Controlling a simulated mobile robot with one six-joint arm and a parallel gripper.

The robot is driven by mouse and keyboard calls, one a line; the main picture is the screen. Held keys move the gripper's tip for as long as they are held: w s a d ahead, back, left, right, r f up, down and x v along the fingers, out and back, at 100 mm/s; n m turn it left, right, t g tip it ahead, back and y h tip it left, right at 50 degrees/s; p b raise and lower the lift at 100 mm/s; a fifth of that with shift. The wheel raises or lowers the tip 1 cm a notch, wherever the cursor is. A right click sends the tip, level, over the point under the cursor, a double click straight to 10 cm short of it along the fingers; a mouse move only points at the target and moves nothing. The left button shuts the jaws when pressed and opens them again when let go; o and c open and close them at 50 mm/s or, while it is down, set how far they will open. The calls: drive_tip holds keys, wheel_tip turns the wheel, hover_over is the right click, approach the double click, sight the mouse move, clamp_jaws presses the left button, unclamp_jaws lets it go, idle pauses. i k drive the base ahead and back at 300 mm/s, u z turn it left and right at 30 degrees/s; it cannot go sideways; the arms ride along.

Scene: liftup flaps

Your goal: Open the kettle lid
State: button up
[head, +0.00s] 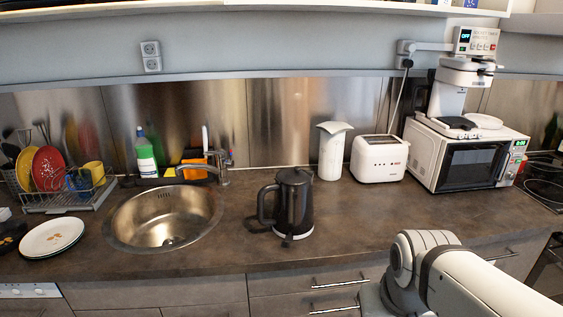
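A black kettle (294,205) stands upright on the brown countertop in the head view, right of the sink. Its handle is on the left side, and its top looks closed, though the lid's edge is hard to make out. A small dark piece sticks out low at the kettle's front. My white arm enters at the lower right, in front of the counter and apart from the kettle. My gripper is not in view.
A round metal sink (165,218) with a tap lies left of the kettle. A white canister (332,152), a white toaster (379,159) and a microwave (468,154) stand behind and to the right. White plates (52,236) lie at far left. The counter (365,215) right of the kettle is clear.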

sight(290, 175)
drive_tip(key=u, duration=0.35)
drive_tip(key=i, duration=0.95)
